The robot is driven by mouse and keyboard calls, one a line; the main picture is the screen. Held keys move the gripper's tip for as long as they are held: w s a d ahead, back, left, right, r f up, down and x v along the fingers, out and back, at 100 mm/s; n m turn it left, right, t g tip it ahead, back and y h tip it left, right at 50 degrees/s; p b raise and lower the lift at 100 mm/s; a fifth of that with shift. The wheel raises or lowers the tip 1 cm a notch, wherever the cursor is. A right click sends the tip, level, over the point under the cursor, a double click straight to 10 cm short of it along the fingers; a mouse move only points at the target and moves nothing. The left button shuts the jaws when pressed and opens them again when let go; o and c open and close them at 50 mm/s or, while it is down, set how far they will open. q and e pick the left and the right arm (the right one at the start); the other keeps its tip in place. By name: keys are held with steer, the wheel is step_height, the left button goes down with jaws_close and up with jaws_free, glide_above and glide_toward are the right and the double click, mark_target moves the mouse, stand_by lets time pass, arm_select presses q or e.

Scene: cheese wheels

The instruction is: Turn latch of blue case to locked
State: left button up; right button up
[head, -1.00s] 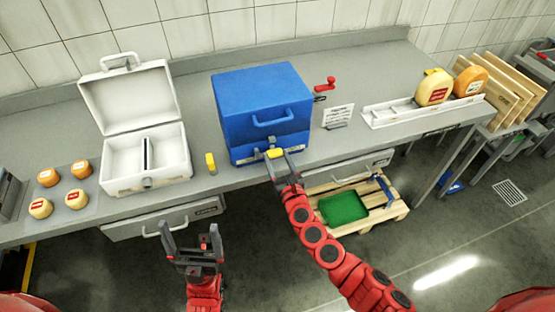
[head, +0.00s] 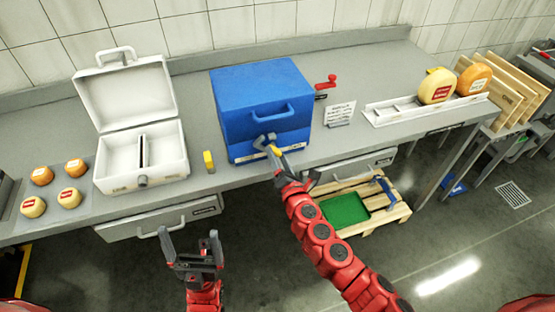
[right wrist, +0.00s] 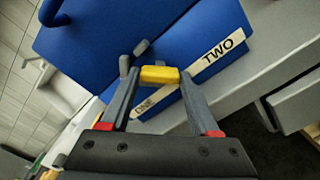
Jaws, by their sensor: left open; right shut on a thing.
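The blue case (head: 258,95) stands shut on the counter, with a carrying handle on its front. The front strip shows the words ONE and TWO in the right wrist view (right wrist: 218,50). Grey latch parts (right wrist: 141,48) show at the case front, partly hidden by my gripper. My right gripper (head: 275,151) is shut on a yellow piece (right wrist: 160,75) at the lower front of the case. The gripper is tilted. I cannot tell whether the yellow piece is joined to the latch. My left gripper (head: 192,245) is open and empty, below the counter's front edge.
An open white case (head: 140,185) stands left, near several cheese wheels (head: 66,198). A yellow block (head: 209,161) stands between the cases. A red crank (head: 326,83) and a sign (head: 340,113) are right of the blue case. A pallet (head: 390,210) lies below.

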steer(key=m+b, duration=0.1)
steer(key=m, duration=0.3)
steer(key=shift+f+m, duration=0.1)
steer(key=shift+m, duration=0.2)
steer(key=shift+m+b, duration=0.65)
steer(key=shift+m, duration=1.25)
steer(key=o, duration=1.4)
steer(key=shift+c, duration=0.2)
